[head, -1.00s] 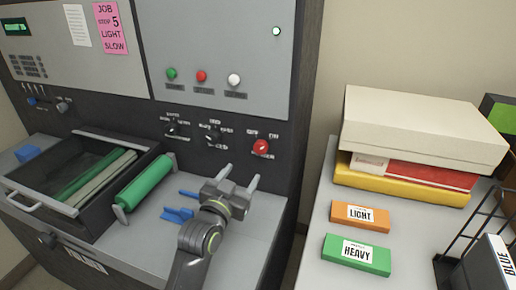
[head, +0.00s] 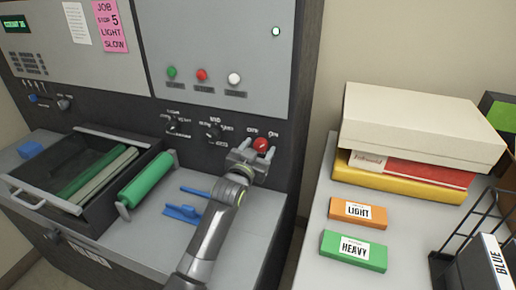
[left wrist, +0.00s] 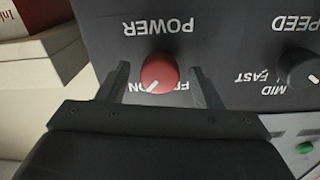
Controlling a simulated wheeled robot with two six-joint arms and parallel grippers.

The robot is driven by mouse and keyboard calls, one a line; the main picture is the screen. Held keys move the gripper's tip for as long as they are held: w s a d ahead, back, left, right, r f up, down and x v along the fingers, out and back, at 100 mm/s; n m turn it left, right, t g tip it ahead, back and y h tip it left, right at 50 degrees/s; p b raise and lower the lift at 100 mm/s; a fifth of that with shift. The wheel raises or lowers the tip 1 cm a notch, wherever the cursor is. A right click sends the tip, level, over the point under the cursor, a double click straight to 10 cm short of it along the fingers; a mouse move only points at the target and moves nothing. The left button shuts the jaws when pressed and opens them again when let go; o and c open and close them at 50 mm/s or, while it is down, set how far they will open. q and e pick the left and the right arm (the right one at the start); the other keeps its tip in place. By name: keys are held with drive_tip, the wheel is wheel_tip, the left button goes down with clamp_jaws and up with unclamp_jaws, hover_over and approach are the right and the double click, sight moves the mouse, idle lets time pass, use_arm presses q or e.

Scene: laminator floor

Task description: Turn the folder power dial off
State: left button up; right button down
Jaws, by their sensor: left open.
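The power dial is a red round knob (head: 261,144) on the machine's dark front panel, under the lights. In the left wrist view the red knob (left wrist: 159,72) appears upside down below the word POWER, its white mark pointing to the lower left. In the head view that side carries the ON label. My left gripper (head: 257,151) is open in front of the knob. In the left wrist view its fingers (left wrist: 159,78) stand on either side of the knob, with small gaps visible. My right gripper is not in view.
A black speed dial (left wrist: 302,67) is beside the power dial, with another dial (head: 172,125) farther left. Below are a tray (head: 75,180), a green roller (head: 146,180) and blue pieces (head: 182,213). A side table (head: 310,250) at right holds boxes and labelled blocks.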

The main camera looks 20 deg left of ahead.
use_arm(q)
drive_tip(key=shift+c, duration=0.2)
drive_tip(key=c, duration=1)
drive_tip(key=shift+o, duration=0.2)
